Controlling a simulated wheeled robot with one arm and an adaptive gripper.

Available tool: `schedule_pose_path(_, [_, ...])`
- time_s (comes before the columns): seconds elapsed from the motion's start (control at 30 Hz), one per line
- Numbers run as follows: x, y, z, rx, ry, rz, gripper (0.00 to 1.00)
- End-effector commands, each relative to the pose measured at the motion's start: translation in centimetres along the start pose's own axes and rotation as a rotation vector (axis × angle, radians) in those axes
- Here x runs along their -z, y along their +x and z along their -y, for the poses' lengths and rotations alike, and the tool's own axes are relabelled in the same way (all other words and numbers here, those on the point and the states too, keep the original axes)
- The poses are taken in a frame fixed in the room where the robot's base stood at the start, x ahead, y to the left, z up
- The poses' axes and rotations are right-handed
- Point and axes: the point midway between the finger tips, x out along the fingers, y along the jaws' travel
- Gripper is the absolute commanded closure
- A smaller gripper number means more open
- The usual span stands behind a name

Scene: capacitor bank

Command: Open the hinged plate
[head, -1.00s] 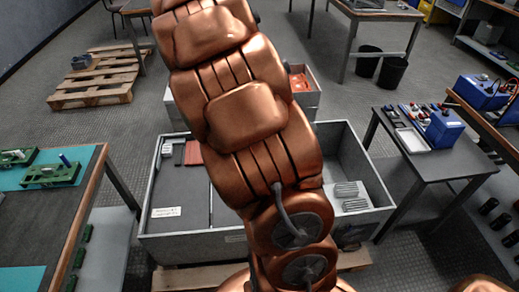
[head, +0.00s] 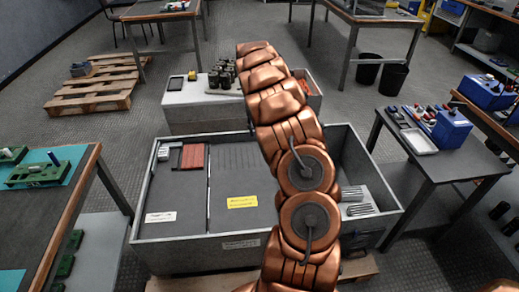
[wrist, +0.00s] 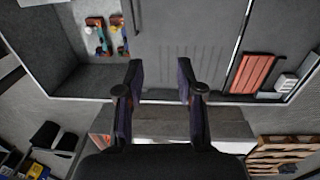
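The plate appears to be the dark grey middle panel (head: 232,180) with a yellow label (head: 242,202), lying flat in the open grey metal box (head: 200,252) in the head view. I cannot make out its hinge. In the wrist view this panel (wrist: 190,45) spans the upper middle. My gripper (wrist: 161,75) has its two dark fingers apart, with nothing between them. The fingertips overlap the panel's edge near the box wall in that view; I see no clear contact. In the head view my gripper is hidden behind my copper arm.
Red fins (head: 192,156) sit in the box's left part, grey finned parts (head: 355,200) in its right part. Behind stands a second box (head: 195,118) carrying black cylinders (head: 222,75). Tables flank the box left (head: 50,215) and right (head: 440,165). A pallet (head: 95,92) lies back left.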

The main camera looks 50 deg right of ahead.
Motion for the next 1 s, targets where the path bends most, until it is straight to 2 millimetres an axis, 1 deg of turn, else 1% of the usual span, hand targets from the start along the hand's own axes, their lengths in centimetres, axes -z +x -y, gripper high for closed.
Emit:
schedule_pose_path(0.03, [0.2,0.7,-0.1,0.006,0.001,0.001,0.63])
schedule_pose_path(0.27, [0.5,2.2,-0.3,0.014,0.003,0.003,0.63])
schedule_pose_path(0.37, [0.4,3.4,-0.3,0.014,0.004,0.005,0.63])
schedule_pose_path(0.6, [0.4,6.9,-0.2,0.014,0.003,0.003,0.63])
schedule_pose_path(0.7, [0.4,8.0,-0.2,0.014,0.003,0.004,0.63])
schedule_pose_path(0.83, [0.4,8.8,-0.2,0.014,0.003,0.003,0.63])
schedule_pose_path(1.0, [0.5,9.0,-0.2,0.013,0.003,0.001,0.63])
